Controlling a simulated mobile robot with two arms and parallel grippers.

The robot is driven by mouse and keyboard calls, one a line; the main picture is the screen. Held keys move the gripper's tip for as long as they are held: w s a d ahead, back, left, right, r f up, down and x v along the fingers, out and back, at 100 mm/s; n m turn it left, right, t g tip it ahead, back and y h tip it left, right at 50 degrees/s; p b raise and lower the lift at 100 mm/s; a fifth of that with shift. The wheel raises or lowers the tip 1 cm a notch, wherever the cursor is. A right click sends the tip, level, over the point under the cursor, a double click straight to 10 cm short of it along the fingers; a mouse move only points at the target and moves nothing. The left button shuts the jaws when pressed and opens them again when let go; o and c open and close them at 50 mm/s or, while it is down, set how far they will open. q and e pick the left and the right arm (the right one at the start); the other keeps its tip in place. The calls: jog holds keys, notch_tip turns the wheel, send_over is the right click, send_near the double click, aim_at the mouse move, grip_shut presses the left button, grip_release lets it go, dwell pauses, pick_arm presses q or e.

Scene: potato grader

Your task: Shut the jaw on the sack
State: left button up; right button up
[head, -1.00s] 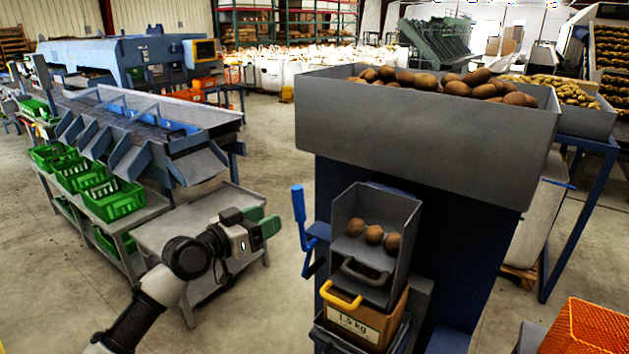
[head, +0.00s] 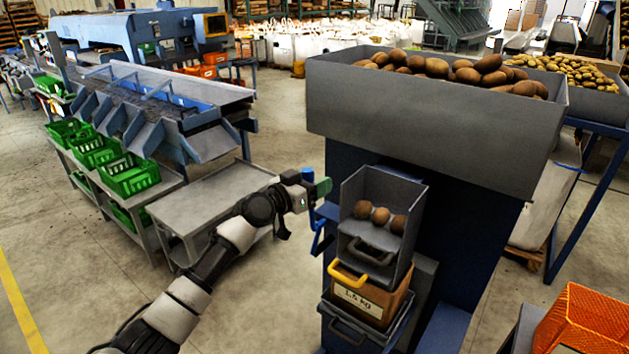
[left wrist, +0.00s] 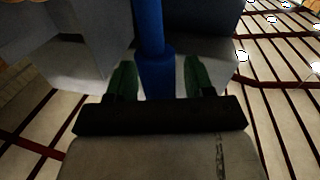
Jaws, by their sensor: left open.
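A brown box-like pack (head: 368,300) with a "1.5 kg" label, possibly the sack, sits under the grey scoop-shaped chute (head: 400,262); I cannot tell where its jaw is. A yellow handle (head: 347,278) crosses its top front. A blue upright lever (head: 318,240) stands left of the chute. My left gripper (head: 322,187) is at the lever's upper part, hiding some of it. In the left wrist view the blue lever (left wrist: 149,30) stands between the open green fingers of my left gripper (left wrist: 160,78), with gaps on both sides. My right gripper is not in view.
Several potatoes (head: 381,216) lie in the chute, and more fill the large grey hopper (head: 440,125) above. A grey low table (head: 205,205) stands left, beside green crates (head: 130,178). An orange crate (head: 585,320) is at lower right. The floor at lower left is clear.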

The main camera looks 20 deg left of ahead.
pick_arm(q)
jog(key=shift+a, duration=0.1)
jog(key=c, duration=1)
jog(key=w+a+f+n+t+b, duration=0.1)
jog(key=a+n+b, duration=0.5)
jog(key=b, duration=0.6)
jog(key=shift+w+f+n, duration=0.4)
jog(key=shift+w+f, duration=0.2)
jog(key=shift+f, duration=0.05)
